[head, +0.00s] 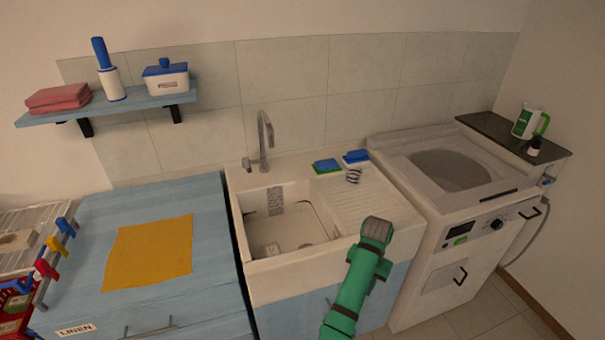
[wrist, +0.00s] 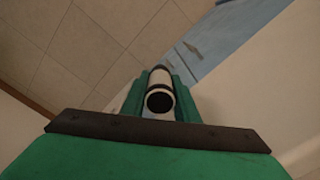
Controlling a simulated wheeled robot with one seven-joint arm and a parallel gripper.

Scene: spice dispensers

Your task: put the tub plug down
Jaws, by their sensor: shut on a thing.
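My gripper (head: 376,232) shows in the head view at the front right of the white sink (head: 262,284), overlapping its drainboard (head: 370,197) in the picture. In the wrist view, its green fingers (wrist: 160,88) are shut on a pale cylinder with dark bands and a dark round end, which I take to be the tub plug (wrist: 157,76). The held thing is hidden in the head view by my gripper. Tiled floor and the blue cabinet front show beyond it in the wrist view. The sink basin (head: 320,228) is open, with small items on its floor too small to tell.
Sponges (head: 326,166) and a dark coil (head: 353,175) lie at the back of the drainboard. The tap (head: 265,140) stands behind the basin. A yellow cloth (head: 150,252) lies on the blue cabinet top (head: 215,240). A washing machine (head: 440,225) stands to the right.

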